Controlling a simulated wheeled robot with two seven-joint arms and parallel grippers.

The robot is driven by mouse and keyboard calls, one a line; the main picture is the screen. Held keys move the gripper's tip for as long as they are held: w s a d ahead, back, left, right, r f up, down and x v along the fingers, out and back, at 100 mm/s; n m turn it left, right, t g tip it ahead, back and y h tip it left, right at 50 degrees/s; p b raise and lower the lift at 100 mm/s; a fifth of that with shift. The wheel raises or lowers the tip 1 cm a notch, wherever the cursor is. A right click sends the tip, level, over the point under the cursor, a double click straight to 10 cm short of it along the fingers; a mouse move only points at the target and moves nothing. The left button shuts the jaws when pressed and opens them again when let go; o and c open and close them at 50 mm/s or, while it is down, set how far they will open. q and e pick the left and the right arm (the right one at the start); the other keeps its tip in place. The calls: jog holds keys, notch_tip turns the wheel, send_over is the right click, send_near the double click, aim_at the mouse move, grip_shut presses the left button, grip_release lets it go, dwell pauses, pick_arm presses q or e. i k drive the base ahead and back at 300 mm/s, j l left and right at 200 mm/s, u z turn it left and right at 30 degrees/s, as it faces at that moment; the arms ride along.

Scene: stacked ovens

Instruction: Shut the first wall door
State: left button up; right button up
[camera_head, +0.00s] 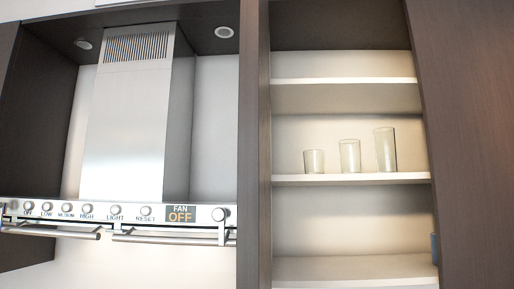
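A wall cabinet (342,180) stands open right of centre in the head view, its pale shelves exposed. A dark brown panel (470,140) runs down its right side. I cannot tell whether this panel is the cabinet's swung-open door or a neighbouring front. No handle shows on it. Neither of my grippers is in view.
Three clear glasses, short (314,161), medium (350,156) and tall (386,150), stand on the middle shelf. A steel range hood (130,130) with knobs and front rails (170,237) is at left. A small bluish thing (435,248) shows at the cabinet's lower right edge.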

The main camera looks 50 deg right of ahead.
aim_at(254, 267)
jog(key=i+z, duration=0.15)
jog(key=z, duration=0.35)
jog(key=i+j+z, duration=0.1)
jog(key=z, duration=0.35)
jog(key=i+j+z, duration=0.15)
jog(key=z, duration=0.35)
jog(key=i+j+z, duration=0.1)
jog(key=z, duration=0.35)
jog(key=i+j+z, duration=0.25)
jog(key=z, duration=0.25)
